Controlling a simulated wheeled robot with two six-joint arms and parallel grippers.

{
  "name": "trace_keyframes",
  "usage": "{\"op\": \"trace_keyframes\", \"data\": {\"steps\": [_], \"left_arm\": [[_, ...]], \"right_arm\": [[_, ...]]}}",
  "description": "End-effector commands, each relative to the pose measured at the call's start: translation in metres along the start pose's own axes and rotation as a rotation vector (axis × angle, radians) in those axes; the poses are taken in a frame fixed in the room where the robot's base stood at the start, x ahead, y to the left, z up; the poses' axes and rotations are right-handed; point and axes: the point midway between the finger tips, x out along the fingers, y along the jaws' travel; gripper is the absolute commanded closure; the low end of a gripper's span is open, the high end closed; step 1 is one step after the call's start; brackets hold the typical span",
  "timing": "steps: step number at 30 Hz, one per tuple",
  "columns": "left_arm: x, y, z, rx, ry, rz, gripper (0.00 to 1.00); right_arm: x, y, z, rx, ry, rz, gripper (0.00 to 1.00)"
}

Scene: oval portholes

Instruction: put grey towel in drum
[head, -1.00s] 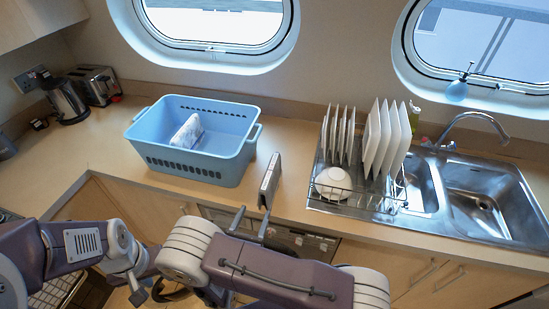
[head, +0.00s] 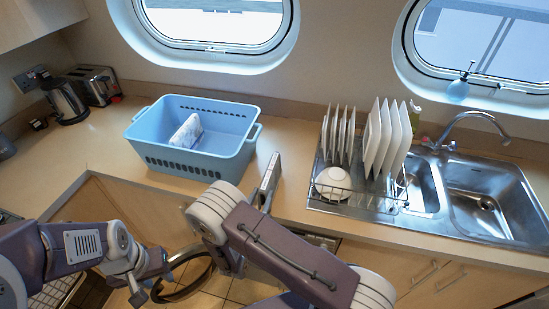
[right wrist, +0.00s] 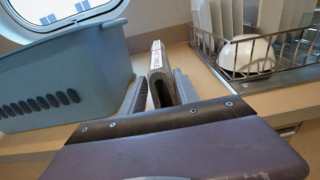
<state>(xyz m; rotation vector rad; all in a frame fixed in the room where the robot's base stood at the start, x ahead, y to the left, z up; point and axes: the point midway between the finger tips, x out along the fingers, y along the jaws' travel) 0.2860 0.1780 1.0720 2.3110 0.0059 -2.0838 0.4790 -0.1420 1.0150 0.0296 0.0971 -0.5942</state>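The grey towel (head: 269,182) is folded into a flat slab standing on edge at the counter's front edge, right of the blue basket. It also shows in the right wrist view (right wrist: 158,62), its folded end facing me. My right gripper (head: 260,194) has its fingers on either side of the towel's near end; in the right wrist view (right wrist: 160,86) they look open around it. My left gripper (head: 152,282) is open, low at the left beside the washing machine's round door (head: 190,284), which stands swung out. The drum is hidden behind my right arm.
A blue basket (head: 165,163) with a white patterned cloth (head: 187,131) stands left of the towel. A dish rack (head: 350,203) with plates and a white bowl (head: 333,181) stands right, beside the sink (head: 480,205). A kettle (head: 66,98) and toaster (head: 96,83) are far left.

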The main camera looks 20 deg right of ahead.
Motion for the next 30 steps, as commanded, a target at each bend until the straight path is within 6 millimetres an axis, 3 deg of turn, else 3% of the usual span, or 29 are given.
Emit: {"op": "trace_keyframes", "data": {"steps": [1,3,8,18,30], "left_arm": [[0.0,0.0,0.0,0.0,0.0,0.0,0.64],[0.0,0.0,0.0,0.0,0.0,0.0,0.64],[-0.003,0.0,0.0,0.0,0.0,0.0,0.64],[-0.025,0.001,-0.003,0.0,0.0,0.0,0.64],[-0.023,0.0,-0.002,0.0,0.0,0.0,0.64]], "right_arm": [[0.0,0.0,0.0,0.0,0.0,0.0,0.8],[0.0,0.0,0.0,0.0,0.0,0.0,0.99],[-0.001,0.0,0.004,0.001,-0.002,0.0,1.0],[-0.003,0.0,0.032,0.0,-0.001,0.0,1.0],[-0.003,0.0,0.03,0.0,-0.002,0.0,1.0]]}}
